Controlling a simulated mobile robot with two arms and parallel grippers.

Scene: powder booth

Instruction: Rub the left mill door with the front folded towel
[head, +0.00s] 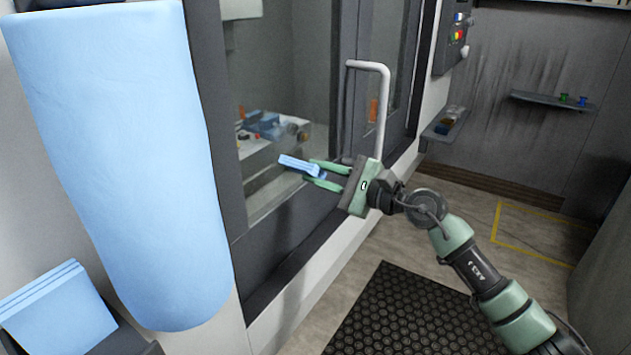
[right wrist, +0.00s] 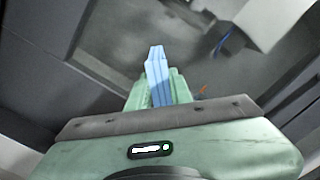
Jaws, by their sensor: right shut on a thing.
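My right gripper (head: 314,174) is shut on a small folded light-blue towel (head: 292,163), which sticks out past the fingertips. In the right wrist view the towel (right wrist: 155,68) stands up between the green fingers (right wrist: 158,92). The left mill door (head: 275,60) has a glass pane in a dark frame. The towel is in front of the lower part of this pane; I cannot tell whether it touches the glass. My left gripper is not in view.
A white handle (head: 381,105) stands out from the doors, just behind my right gripper. A large blue cloth (head: 125,170) hangs at the left. Folded blue towels (head: 55,315) lie in a dark holder at bottom left. A black mat (head: 400,315) covers the floor below.

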